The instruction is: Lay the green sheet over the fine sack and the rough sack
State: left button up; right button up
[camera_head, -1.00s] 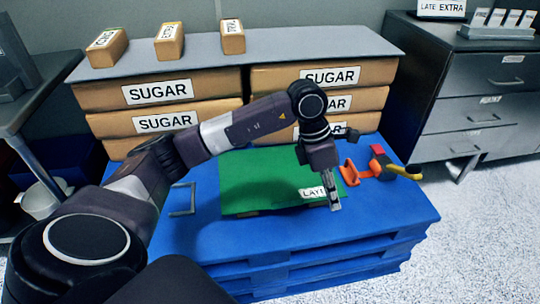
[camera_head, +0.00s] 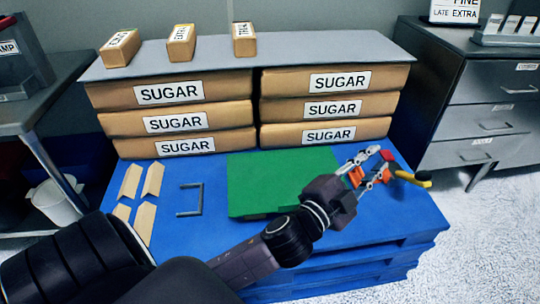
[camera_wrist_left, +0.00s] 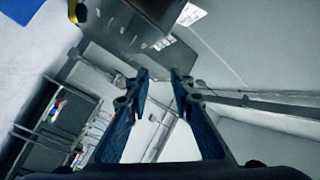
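The green sheet (camera_head: 275,180) lies flat on the blue pallet, in front of the sugar sacks (camera_head: 210,121). My left arm and gripper hide its front right corner. My left gripper (camera_head: 382,154) is open, beyond the sheet's right edge, in front of the orange piece. The left wrist view shows its fingers (camera_wrist_left: 160,80) apart with nothing between them. Three small tan sacks, left (camera_head: 120,47), middle (camera_head: 182,44) and right (camera_head: 244,40), stand on the grey top layer. I cannot read their labels well enough to tell which is fine or rough. My right gripper is out of view.
The blue pallet (camera_head: 340,235) also carries tan angled strips (camera_head: 145,222), a grey U-shaped bracket (camera_head: 179,211), an orange piece (camera_head: 356,176) and a yellow-ended tool (camera_head: 412,179). A grey sheet (camera_head: 330,52) covers the sugar stacks. A drawer cabinet (camera_head: 480,95) stands right.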

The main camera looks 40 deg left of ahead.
pick_arm(q)
jog(key=s+a+f+n+g+y, duration=0.2)
jog(key=s+a+f+n+g, duration=0.1)
jog(key=f, duration=0.3)
jog(key=s+a+f+n+g+y, duration=0.1)
jog(key=s+a+f+n+g, duration=0.15)
jog(key=f, duration=0.35)
jog(key=s+f+n+g, duration=0.1)
jog(key=s+f+g, duration=0.4)
jog(key=s+f, duration=0.3)
jog(key=s+d+f+n+g, duration=0.1)
jog(key=s+f+g, duration=0.4)
jog(key=s, duration=1)
notch_tip(320, 180, down, 3)
jog(key=shift+r+n+h, duration=0.1)
jog(key=shift+n+h, duration=0.3)
jog(key=shift+n, duration=0.35)
jog(key=shift+d, duration=0.1)
